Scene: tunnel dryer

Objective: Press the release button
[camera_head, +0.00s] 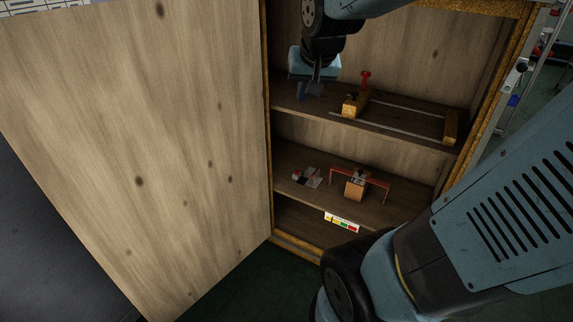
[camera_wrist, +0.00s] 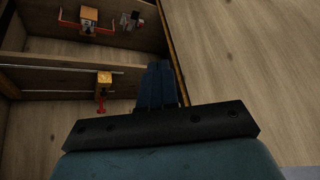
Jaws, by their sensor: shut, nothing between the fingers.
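Which part is the release button is not clear. A red knob (camera_head: 366,78) stands on a yellow block (camera_head: 350,107) at the left end of a pair of rails on the upper shelf. In the wrist view the red knob (camera_wrist: 101,106) and yellow block (camera_wrist: 104,78) lie left of my fingers. On the lower shelf, a small grey and red device (camera_head: 307,177) sits left of an orange-brown block (camera_head: 355,186) with a red bracket (camera_head: 375,180). My gripper (camera_head: 311,91) is shut and empty, at the upper shelf's left side, apart from the knob; its fingers (camera_wrist: 158,72) also show in the wrist view.
The shelves stand inside a wooden cabinet. Its large door (camera_head: 140,130) hangs open at the left. A second yellow block (camera_head: 451,128) sits at the rails' right end. A coloured label (camera_head: 342,222) is below the lower shelf. My arm covers the lower right.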

